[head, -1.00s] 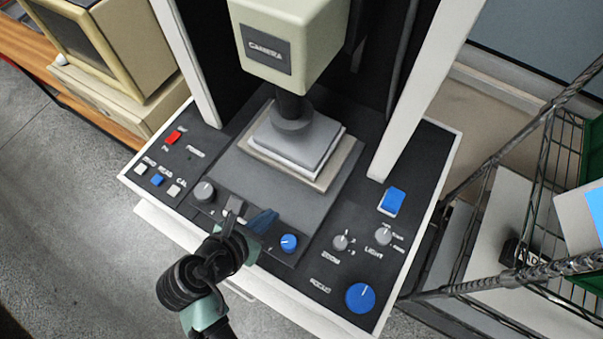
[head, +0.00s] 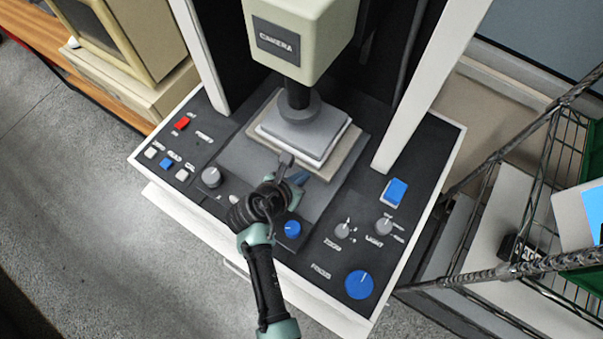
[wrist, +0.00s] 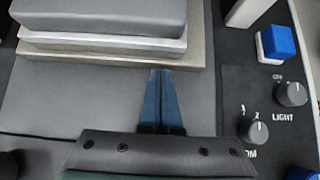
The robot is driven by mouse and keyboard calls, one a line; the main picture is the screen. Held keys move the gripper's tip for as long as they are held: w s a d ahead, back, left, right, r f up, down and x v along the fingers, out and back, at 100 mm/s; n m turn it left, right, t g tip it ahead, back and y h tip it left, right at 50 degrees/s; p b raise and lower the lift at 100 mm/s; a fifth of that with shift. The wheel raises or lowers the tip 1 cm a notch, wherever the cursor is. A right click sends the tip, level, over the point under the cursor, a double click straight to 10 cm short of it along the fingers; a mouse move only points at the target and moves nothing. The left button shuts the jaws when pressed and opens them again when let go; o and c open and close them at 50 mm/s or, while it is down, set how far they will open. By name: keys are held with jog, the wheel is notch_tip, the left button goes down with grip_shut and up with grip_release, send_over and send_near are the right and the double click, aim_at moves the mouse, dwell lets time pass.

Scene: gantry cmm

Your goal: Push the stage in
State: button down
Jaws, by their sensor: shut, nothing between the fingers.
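The stage (head: 325,137) is a stack of a tan base plate, a pale plate and a grey top block, lying under the camera head. Its front edge runs across the upper part of the wrist view (wrist: 95,62). My gripper (head: 303,177) is over the grey bed in front of the stage, with its blue fingers together and nothing between them. In the wrist view the fingertips (wrist: 159,73) reach the lower edge of the tan plate, right of its middle. I cannot tell whether they touch it.
The cream camera head (head: 300,35) hangs over the stage between two white posts. Knobs, including a large blue focus knob (head: 359,284), and a blue switch (head: 396,191) sit on the right of the panel. A wire rack (head: 545,190) stands to the right.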

jog(key=shift+w+d+r+p, duration=0.15)
jog(key=shift+w+d+p, duration=0.15)
jog(key=shift+w+d, duration=0.35)
jog(key=shift+w, duration=0.15)
